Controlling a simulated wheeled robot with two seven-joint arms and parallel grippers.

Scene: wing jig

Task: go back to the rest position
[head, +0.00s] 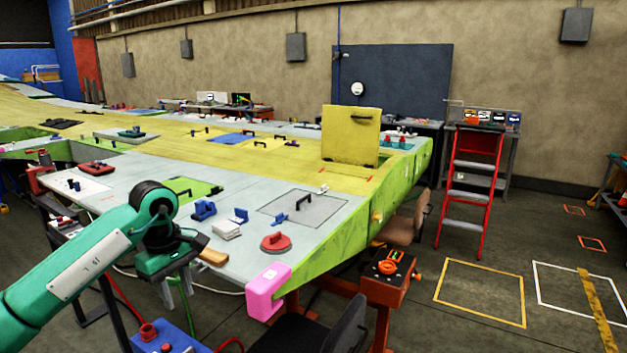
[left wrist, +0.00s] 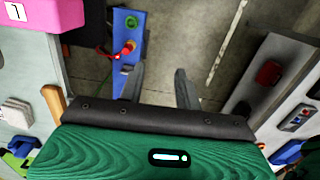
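My left arm comes in from the lower left in the head view, green with a dark wrist joint. Its gripper (head: 190,242) is beside the near edge of the wing panel (head: 235,262), partly hidden by the wrist. In the left wrist view the two dark fingers of the left gripper (left wrist: 160,88) stand apart with nothing between them, above the floor. My right arm and gripper do not show in either view.
A pink block (head: 266,291) sits at the wing's near corner. A wooden-coloured piece (head: 214,257) lies near the gripper. A blue box (head: 172,338) with red knobs stands below.

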